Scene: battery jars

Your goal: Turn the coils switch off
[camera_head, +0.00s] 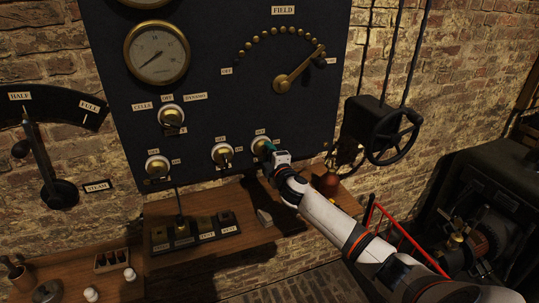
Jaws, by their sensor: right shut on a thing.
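A dark switchboard panel (205,112) fills the middle of the camera_head view. Along its lower part are three round white-rimmed switches: a left one (157,168), a middle one (222,154) and a right one (259,144). Small labels sit around them, but I cannot read which one is marked coils. My right gripper (270,152) is at the right switch and shut on its lever. My left gripper is not in view.
A gauge (157,52), a cells switch (171,116) and a field dial arm (298,70) are higher on the panel. A black handwheel (393,137) stands out to the right. A wooden shelf (255,232) runs below, with a dark key block (195,232).

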